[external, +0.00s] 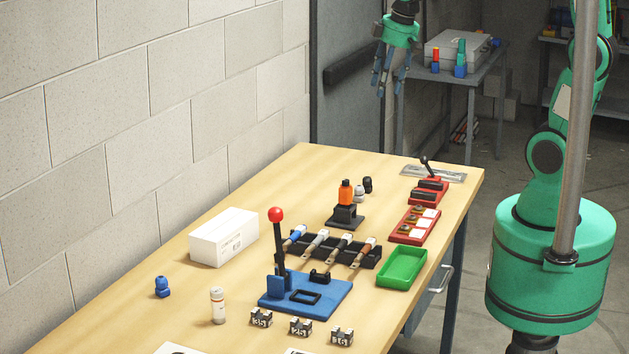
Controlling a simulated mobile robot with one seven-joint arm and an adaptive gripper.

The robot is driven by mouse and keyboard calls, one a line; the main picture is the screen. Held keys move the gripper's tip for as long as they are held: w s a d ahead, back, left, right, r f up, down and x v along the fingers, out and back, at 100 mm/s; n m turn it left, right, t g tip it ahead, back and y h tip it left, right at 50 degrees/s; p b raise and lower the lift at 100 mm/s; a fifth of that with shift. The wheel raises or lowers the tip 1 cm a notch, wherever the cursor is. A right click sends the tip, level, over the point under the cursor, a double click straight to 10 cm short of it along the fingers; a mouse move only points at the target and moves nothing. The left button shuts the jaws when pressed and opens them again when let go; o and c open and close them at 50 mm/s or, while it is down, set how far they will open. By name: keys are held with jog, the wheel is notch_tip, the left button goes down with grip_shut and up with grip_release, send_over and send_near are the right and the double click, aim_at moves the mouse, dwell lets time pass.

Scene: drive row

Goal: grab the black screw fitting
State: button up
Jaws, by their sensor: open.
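The black screw fitting (368,184) appears to be the small dark upright piece towards the far end of the wooden table. It stands just behind a similar grey fitting (359,193), and the two look close together. My gripper (387,88) is open and empty, fingers pointing down. In the picture it is well above the black fitting and a little to its right. Its exact height and distance from the fitting cannot be told from this one view.
An orange-topped piece on a black stand (346,207) is just left of the fittings. Red trays (414,225), a green tray (402,268), a black tool rack (333,246), a blue lever press (307,295) and a white box (224,237) occupy the table. Bare wood lies behind the fittings.

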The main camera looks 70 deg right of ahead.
jog(key=w+d+f+g, duration=0.2)
jog(key=w+d+f, duration=0.6)
jog(key=d+f, duration=0.15)
jog(key=n+g, duration=0.1)
send_over(367, 177)
notch_tip(367, 177, down, 14)
jog(key=shift+w+a+r+y+p, duration=0.1)
jog(key=shift+y+p, duration=0.2)
jog(key=shift+p, duration=0.1)
jog(key=shift+f+b, duration=0.55)
jog(key=shift+f, duration=3.75)
jog(key=shift+f, duration=0.1)
jog(key=shift+f+b, duration=0.45)
jog(key=shift+f, duration=2.05)
